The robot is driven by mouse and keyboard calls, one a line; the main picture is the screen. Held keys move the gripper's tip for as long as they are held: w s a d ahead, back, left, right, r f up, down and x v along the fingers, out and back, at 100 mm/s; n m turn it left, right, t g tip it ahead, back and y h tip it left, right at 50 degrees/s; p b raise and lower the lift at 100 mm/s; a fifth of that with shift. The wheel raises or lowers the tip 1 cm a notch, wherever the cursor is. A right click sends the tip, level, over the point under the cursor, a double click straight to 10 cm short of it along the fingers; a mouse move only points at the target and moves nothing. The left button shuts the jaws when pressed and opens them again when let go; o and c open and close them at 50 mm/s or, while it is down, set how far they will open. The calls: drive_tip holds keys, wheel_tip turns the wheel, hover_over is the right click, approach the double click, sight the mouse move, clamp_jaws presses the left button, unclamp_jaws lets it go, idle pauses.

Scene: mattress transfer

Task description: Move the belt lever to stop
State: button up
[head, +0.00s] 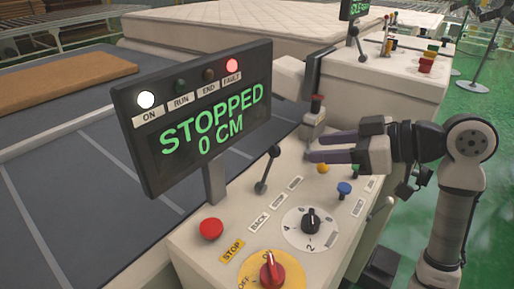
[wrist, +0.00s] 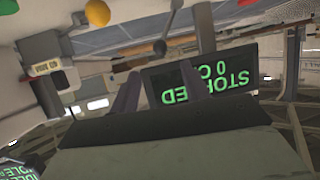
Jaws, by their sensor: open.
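The control panel (head: 190,255) carries a lever with a black knob (head: 274,152). In the head view it leans up and to the right, beside a row of three small labels. The nearest label reads BACK (head: 258,222); the other two are too small to read surely. My gripper (head: 310,149) is open and empty, with purple fingers pointing left above the panel's far part, right of the knob and apart from it. In the wrist view, my fingers (wrist: 158,88) show in front of the upside-down display (wrist: 240,80). A black knob (wrist: 160,47) shows just beyond them.
The display (head: 150,171) reads STOPPED 0 CM, with ON and FAULT lamps lit. A red button (head: 211,229), red switch (head: 271,270), dial (head: 310,221), and blue button (head: 344,188) are on the panel. A mattress (head: 250,25) lies behind.

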sight(276, 151)
drive_tip(key=p+x, duration=0.1)
drive_tip(key=x, duration=1.2)
drive_tip(key=shift+w+a, duration=0.1)
drive_tip(key=shift+a, duration=0.1)
clamp_jaws()
